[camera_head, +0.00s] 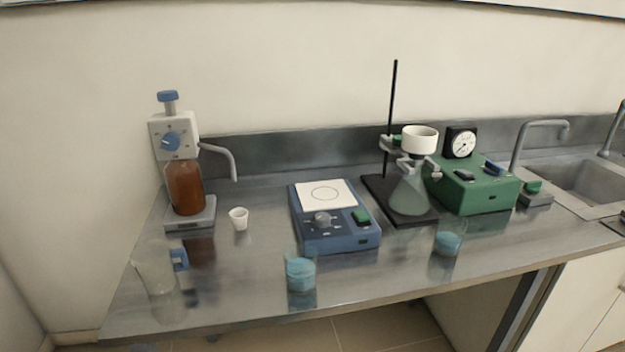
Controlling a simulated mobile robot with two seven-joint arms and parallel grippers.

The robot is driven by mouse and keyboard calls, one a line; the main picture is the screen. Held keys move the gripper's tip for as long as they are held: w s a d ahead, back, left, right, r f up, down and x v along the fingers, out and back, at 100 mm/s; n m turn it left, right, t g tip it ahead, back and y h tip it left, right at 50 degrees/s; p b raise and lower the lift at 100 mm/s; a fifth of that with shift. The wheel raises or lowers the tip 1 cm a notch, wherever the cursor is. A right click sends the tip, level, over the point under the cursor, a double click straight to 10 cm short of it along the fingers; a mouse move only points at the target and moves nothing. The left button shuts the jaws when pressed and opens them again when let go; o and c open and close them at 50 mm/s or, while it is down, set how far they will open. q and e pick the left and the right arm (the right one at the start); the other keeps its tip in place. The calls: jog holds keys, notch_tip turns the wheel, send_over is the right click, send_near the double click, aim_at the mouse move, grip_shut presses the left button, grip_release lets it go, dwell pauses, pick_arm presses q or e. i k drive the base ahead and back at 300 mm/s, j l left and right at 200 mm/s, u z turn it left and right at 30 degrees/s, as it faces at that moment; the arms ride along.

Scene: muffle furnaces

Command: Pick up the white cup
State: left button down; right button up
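A small white cup (239,219) stands upright on the metal bench (240,275), left of the middle in the head view. It is just right of the bottle dispenser (186,185), below the end of its bent spout, and left of the blue hot plate (335,233). Nothing touches or covers the cup. Neither of my grippers shows in the head view.
A clear jug with a blue handle (157,268) stands front left. A filter flask on a stand (408,194), green pump (470,186) and sink (580,180) are right. Bench in front of the cup is clear.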

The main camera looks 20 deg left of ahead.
aim_at(240, 220)
jog(key=l+u, duration=0.1)
jog(key=u, duration=0.35)
jog(key=l+u, duration=0.1)
jog(key=u, duration=0.3)
jog(key=k+u, duration=0.1)
jog(key=u, duration=0.35)
